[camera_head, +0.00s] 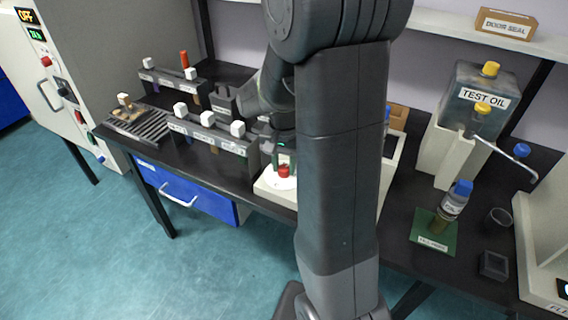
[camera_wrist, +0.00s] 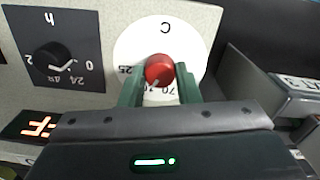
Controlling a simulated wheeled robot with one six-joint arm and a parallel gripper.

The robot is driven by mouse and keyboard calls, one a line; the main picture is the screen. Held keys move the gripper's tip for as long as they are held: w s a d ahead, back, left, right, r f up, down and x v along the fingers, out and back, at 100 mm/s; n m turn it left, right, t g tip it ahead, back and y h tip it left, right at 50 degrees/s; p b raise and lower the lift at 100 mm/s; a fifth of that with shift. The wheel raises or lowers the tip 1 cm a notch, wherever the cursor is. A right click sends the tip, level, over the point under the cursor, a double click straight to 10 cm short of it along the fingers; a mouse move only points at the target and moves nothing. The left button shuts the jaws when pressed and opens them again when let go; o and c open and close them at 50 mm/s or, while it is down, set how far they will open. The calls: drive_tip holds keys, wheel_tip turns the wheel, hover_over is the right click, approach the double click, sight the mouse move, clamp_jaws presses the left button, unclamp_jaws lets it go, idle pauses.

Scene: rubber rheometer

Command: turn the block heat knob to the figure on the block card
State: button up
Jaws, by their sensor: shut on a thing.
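A red knob (camera_wrist: 159,69) sits on a white round dial (camera_wrist: 190,40) marked C, seen upside down in the wrist view. The figures 25 and 70 show at the dial's edge; other figures are partly hidden. A pale mark on the knob points to the lower left. My gripper (camera_wrist: 160,78) has its green fingers on both sides of the knob, shut on it. In the head view the red knob (camera_head: 284,171) shows below my gripper (camera_head: 284,160). I cannot make out a block card.
A black knob (camera_wrist: 52,60) on a dark dial marked h is beside it, with a lit orange display (camera_wrist: 36,125) below. Racks with white-capped items (camera_head: 208,119) stand left of my arm. A test oil tank (camera_head: 478,97) and a bottle (camera_head: 456,198) stand to the right.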

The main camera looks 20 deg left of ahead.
sight(284, 167)
drive_tip(key=o, duration=1)
drive_tip(key=shift+c, duration=0.2)
wheel_tip(284, 167, up, 14)
drive_tip(key=p, duration=0.1)
drive_tip(key=shift+f, duration=0.1)
wheel_tip(284, 167, down, 14)
drive_tip(key=shift+r+b, duration=0.1)
drive_tip(key=shift+b, duration=0.45)
drive_tip(key=shift+r, duration=0.1)
